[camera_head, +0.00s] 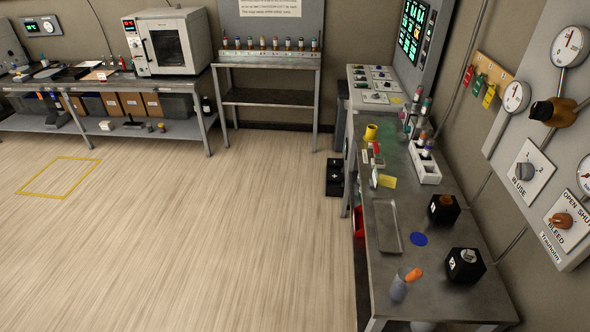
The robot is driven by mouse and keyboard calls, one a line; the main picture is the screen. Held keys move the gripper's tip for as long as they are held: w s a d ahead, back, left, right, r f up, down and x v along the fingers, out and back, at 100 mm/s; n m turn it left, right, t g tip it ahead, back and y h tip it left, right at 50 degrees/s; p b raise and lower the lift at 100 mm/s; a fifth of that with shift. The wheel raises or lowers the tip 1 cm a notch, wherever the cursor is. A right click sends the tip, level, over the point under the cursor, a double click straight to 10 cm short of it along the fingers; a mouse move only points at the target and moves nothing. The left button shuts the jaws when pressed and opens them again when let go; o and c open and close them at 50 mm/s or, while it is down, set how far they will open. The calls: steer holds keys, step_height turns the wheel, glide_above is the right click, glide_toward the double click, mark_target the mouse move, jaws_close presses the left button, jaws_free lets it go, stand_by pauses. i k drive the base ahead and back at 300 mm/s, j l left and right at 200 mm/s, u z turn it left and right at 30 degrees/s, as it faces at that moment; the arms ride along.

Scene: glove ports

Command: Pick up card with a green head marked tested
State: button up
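A wooden board (494,71) on the right wall carries a row of hanging tags. A green tag (478,84) hangs between a red tag (468,76) and a yellow tag (489,96). The tags are small, and any word on them is too small to read, so I cannot tell whether the green one says tested. A yellow card (387,181) lies on the right bench (395,238). My gripper is not in view.
On the right bench are a metal tray (387,226), a blue disc (419,239), two black boxes (466,265), a white rack (425,165) and a grey item with an orange top (398,290). Gauges and valves fill the right wall. The wooden floor (200,240) is clear.

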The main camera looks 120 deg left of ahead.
mark_target(374, 182)
steer(key=u, duration=3.35)
steer(key=i+j+z, duration=0.35)
steer(key=i, duration=0.4)
steer(key=i+j+z, duration=0.35)
steer(key=i+j, duration=0.35)
steer(key=j, duration=0.1)
